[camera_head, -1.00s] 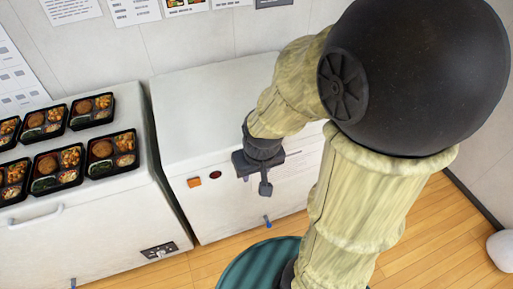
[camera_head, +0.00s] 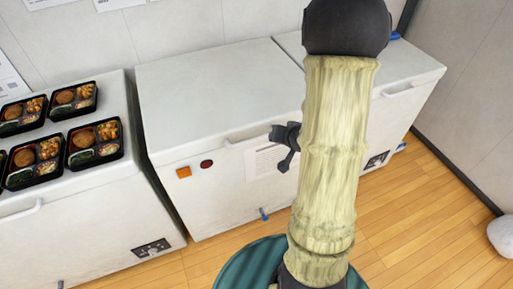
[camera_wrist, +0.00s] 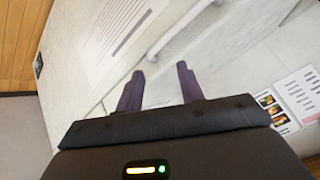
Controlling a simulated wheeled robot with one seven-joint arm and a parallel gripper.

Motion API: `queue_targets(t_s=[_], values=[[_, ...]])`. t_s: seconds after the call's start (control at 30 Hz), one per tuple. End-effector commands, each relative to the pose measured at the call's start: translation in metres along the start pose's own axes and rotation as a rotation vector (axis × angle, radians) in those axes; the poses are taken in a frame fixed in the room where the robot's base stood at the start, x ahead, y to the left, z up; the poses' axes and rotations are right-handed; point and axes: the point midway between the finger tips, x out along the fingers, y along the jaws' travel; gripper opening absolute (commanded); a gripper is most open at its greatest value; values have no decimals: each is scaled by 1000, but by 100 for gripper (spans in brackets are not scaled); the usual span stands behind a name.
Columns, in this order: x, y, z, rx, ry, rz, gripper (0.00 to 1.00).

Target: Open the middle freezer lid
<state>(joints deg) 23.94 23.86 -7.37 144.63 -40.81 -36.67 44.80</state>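The middle freezer's white lid (camera_head: 215,90) lies flat and shut in the head view. Its pale bar handle (camera_head: 246,138) is on the upper front, its right part hidden behind my gripper and arm. In the wrist view the handle (camera_wrist: 181,32) runs diagonally just beyond the fingertips, apart from them in the picture. My gripper (camera_head: 279,149) is in front of the freezer near the handle and the notice. In the wrist view its two dark fingers (camera_wrist: 160,80) are spread, with nothing between them. The exact gap to the handle cannot be told.
The left freezer (camera_head: 105,190) carries several bento trays (camera_head: 94,142) on its lid. The right freezer (camera_head: 425,72) stands beyond my arm. A notice (camera_head: 265,161) is on the middle freezer's front.

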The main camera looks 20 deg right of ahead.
Motion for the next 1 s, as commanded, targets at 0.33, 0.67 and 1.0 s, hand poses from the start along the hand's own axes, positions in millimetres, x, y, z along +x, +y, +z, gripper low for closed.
queue_targets(t_s=[0.33, 0.67, 1.0], values=[[36, 52, 39, 461, 34, -379, 38], [16, 74, 66, 860, -42, -714, 38], [14, 73, 65, 873, -47, -729, 38]])
